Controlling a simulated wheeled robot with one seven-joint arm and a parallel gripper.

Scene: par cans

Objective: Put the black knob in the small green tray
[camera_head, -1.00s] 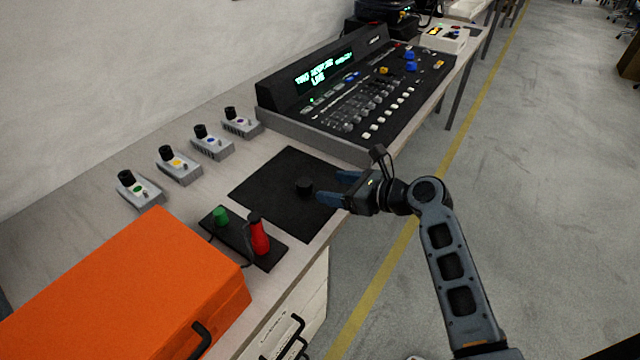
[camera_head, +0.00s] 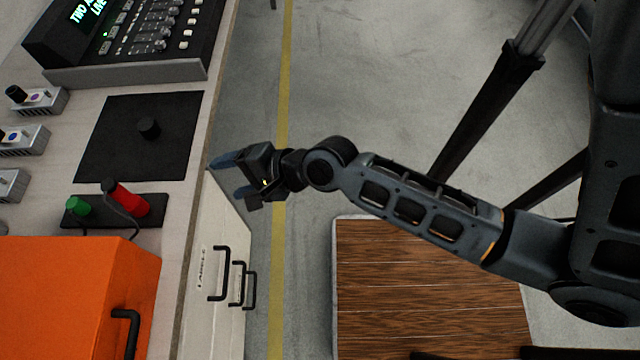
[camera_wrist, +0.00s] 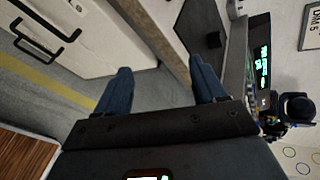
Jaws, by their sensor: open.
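The black knob (camera_head: 149,128) is a short dark cylinder. It sits on the black square mat (camera_head: 180,165) on the table. In the wrist view a dark round shape on the mat, likely the knob (camera_wrist: 213,40), shows by the right finger. My gripper (camera_head: 230,176) is open and empty, with blue fingers. It is beyond the table's right edge in the head view, to the right of and below the knob. Its two fingers (camera_wrist: 160,65) are spread in the wrist view. No small green tray is visible.
A black base holds a green knob (camera_head: 78,206) and a red handle (camera_head: 127,199). An orange case (camera_head: 70,290) stands below them. A mixing console (camera_head: 130,45) is above the mat, and small grey boxes (camera_head: 40,101) are at left. Drawers (camera_head: 215,270) are under the table edge.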

